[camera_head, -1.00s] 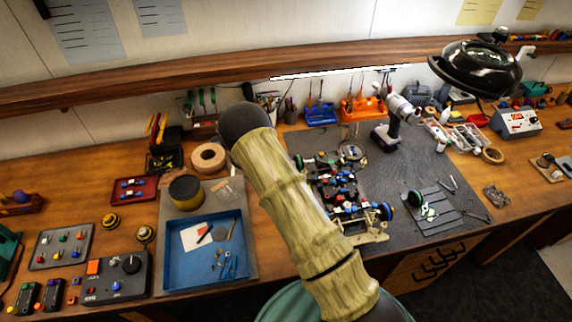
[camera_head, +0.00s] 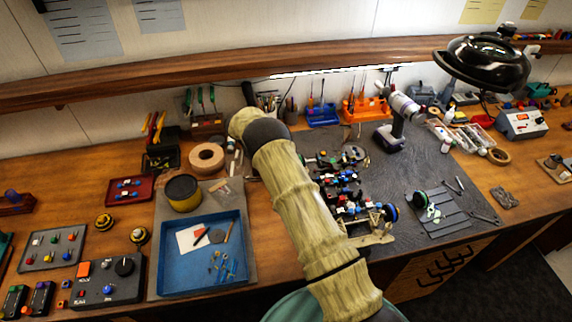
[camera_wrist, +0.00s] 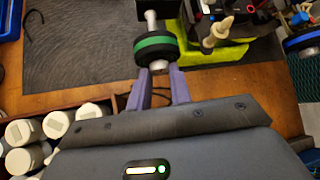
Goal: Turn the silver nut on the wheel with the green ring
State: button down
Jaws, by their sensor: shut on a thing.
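The wheel with the green ring (camera_wrist: 157,47) is black and shows at the top middle of the wrist view, on a silver axle. The silver nut (camera_wrist: 158,66) is on the wheel's near side, partly hidden between my fingertips. My gripper (camera_wrist: 159,72) has its two purple-grey fingers closed around the nut, one on each side, just in front of the wheel. In the head view my arm hides my gripper, and I cannot make out the green-ringed wheel there. The racecar (camera_head: 345,192) sits on the dark mat, partly behind my arm.
A blue-ringed wheel (camera_wrist: 302,41) is at the right of the wrist view. White bottles (camera_wrist: 55,130) stand at lower left there. In the head view, a blue tray (camera_head: 205,275) lies left of my arm, and a cordless drill (camera_head: 393,125) stands behind the car.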

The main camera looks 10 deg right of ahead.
jog(key=shift+w+r, duration=0.1)
jog(key=shift+g, duration=0.3)
jog(key=c, duration=1.3)
grip_release()
jog(key=shift+o, duration=0.2)
